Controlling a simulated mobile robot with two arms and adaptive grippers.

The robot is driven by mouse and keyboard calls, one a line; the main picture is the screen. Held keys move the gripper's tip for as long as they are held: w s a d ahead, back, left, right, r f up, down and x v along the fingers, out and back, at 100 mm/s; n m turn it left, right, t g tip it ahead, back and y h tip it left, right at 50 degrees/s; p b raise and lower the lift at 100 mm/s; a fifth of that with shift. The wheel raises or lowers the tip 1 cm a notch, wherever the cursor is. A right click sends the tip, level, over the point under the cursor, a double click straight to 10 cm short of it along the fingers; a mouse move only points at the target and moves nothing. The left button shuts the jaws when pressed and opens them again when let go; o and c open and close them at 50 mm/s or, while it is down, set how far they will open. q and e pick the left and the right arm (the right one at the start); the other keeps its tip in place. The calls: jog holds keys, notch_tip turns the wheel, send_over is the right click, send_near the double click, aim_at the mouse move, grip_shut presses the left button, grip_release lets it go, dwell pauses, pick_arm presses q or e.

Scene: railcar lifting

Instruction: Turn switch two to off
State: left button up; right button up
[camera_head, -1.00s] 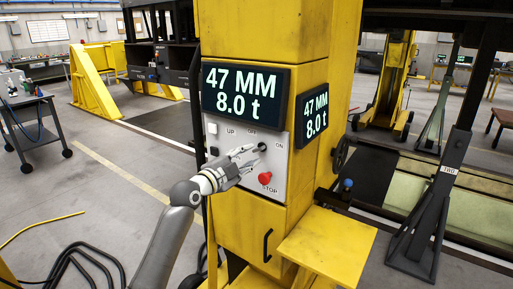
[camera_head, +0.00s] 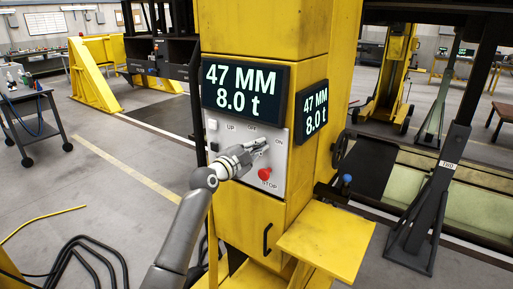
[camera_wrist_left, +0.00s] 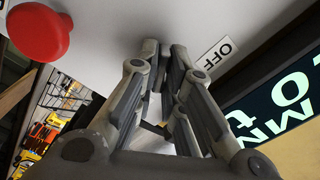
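The yellow column's light grey control panel (camera_head: 222,139) carries the labels UP, OFF and ON and a red STOP button (camera_head: 264,174). In the left wrist view the red button (camera_wrist_left: 38,32) is at upper left and the OFF label (camera_wrist_left: 217,54) is right of the fingers. My left gripper (camera_head: 263,144) is at the panel between OFF and ON, over the place of the dark rotary switch. Its fingers (camera_wrist_left: 165,55) are drawn close together, apparently around the switch knob. The knob itself is hidden, so its setting cannot be read. My right gripper is not in view.
A display (camera_head: 244,88) above the panel reads 47 MM and 8.0 t. A yellow ledge (camera_head: 325,240) juts out at lower right. A grey stand (camera_head: 430,215) labelled TWO is at right. A cart (camera_head: 28,115) stands far left.

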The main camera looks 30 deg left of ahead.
pick_arm(q)
jog(key=shift+n, duration=0.4)
grip_shut()
jog(key=shift+n+b, duration=0.3)
jog(key=shift+n, duration=0.6)
jog(key=n+p, duration=0.1)
jog(key=n, duration=0.8)
jog(key=shift+a, duration=0.1)
jog(key=shift+n, duration=0.3)
jog(key=o, duration=0.6)
grip_release()
jog(key=shift+o, duration=0.2)
